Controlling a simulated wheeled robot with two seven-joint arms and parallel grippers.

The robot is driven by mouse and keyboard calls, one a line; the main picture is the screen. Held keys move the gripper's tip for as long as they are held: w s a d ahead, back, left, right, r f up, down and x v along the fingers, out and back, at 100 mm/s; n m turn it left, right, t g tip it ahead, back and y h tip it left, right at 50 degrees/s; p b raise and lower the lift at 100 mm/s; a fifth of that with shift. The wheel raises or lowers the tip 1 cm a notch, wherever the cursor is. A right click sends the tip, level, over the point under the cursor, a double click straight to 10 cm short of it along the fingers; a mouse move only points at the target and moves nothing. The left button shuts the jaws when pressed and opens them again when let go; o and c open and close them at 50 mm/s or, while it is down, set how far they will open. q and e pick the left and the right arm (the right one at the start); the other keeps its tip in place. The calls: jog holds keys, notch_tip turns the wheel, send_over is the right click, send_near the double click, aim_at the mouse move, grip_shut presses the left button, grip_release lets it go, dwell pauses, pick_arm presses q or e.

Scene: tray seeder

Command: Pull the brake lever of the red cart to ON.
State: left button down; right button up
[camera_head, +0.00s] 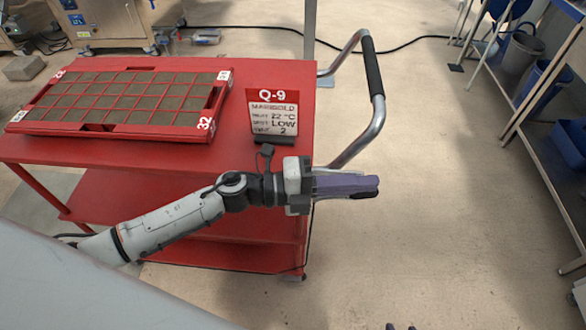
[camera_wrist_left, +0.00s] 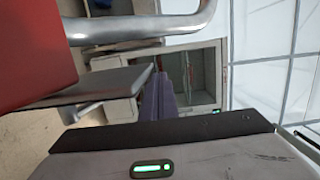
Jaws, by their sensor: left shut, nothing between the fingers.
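The red cart (camera_head: 200,160) stands at left centre in the head view. Its bent metal push handle (camera_head: 352,150) with a black grip rises from the cart's right end. My left gripper (camera_head: 378,187) is shut and empty, just beyond the cart's right edge, near the handle's lower end. Its purple fingers also show in the left wrist view (camera_wrist_left: 158,97), below the metal tube (camera_wrist_left: 140,27); the cart's red side (camera_wrist_left: 35,50) is at the left there. I cannot make out the brake lever in either view. Small dark tips, apparently my right gripper (camera_head: 400,327), show at the bottom edge.
A red-framed seed tray (camera_head: 122,131) lies on the cart top. A red-and-white Q-9 card (camera_head: 274,115) stands near the right edge. A shelf rack with buckets (camera_head: 522,52) stands at the far right. The floor (camera_head: 450,180) between cart and rack is mostly clear.

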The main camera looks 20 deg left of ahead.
pick_arm(q)
jog(key=shift+r, duration=0.1)
jog(key=s+a+r+p, duration=0.1)
jog(key=a+r+p, duration=0.1)
jog(key=r, duration=0.4)
jog(key=s+a+r+p, duration=0.2)
jog(key=r+p, duration=0.1)
jog(key=r, duration=0.4)
jog(key=shift+s, duration=0.2)
jog(key=shift+d, duration=0.1)
